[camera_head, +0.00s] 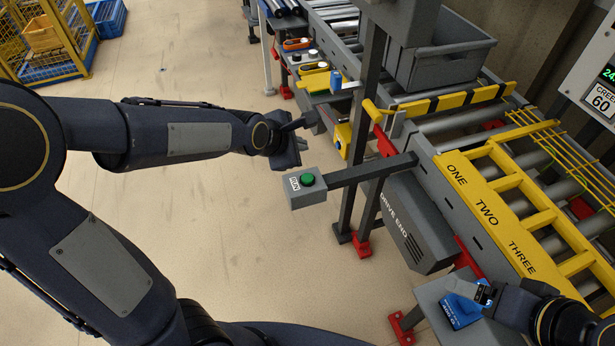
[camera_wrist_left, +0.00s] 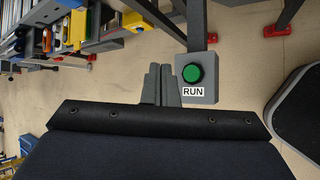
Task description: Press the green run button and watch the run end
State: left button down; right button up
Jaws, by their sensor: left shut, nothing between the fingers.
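The green run button (camera_head: 307,180) sits on top of a grey box (camera_head: 306,196) labelled RUN, at the end of an arm from the conveyor frame. My left gripper (camera_head: 306,121) is just beyond the box in the head view, apart from the button. In the left wrist view its two fingers (camera_wrist_left: 161,84) are together and empty, with the green button (camera_wrist_left: 193,74) to their right. The button is uncovered in both views. My right gripper (camera_head: 484,294) is at the lower right, beside a blue item (camera_head: 461,310); its finger opening is unclear.
The conveyor (camera_head: 440,190) with yellow guards lettered ONE, TWO, THREE runs along the right. A grey bin (camera_head: 445,62) stands over it. A yellow cage (camera_head: 42,40) is far left. The floor left of the box is clear.

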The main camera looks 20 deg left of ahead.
pick_arm(q)
jog(key=shift+w+d+f+n, duration=0.2)
jog(key=shift+w+d+n, duration=0.15)
jog(key=shift+w+n, duration=0.2)
jog(key=shift+f, duration=0.1)
jog(key=b, duration=0.8)
send_over(304, 180)
notch_tip(304, 180, down, 8)
jog(key=shift+r, duration=0.15)
jog(key=shift+f, duration=0.5)
jog(key=shift+f, duration=0.1)
dwell(0.9)
jog(key=shift+f+b, duration=0.3)
jog(key=shift+b, duration=0.1)
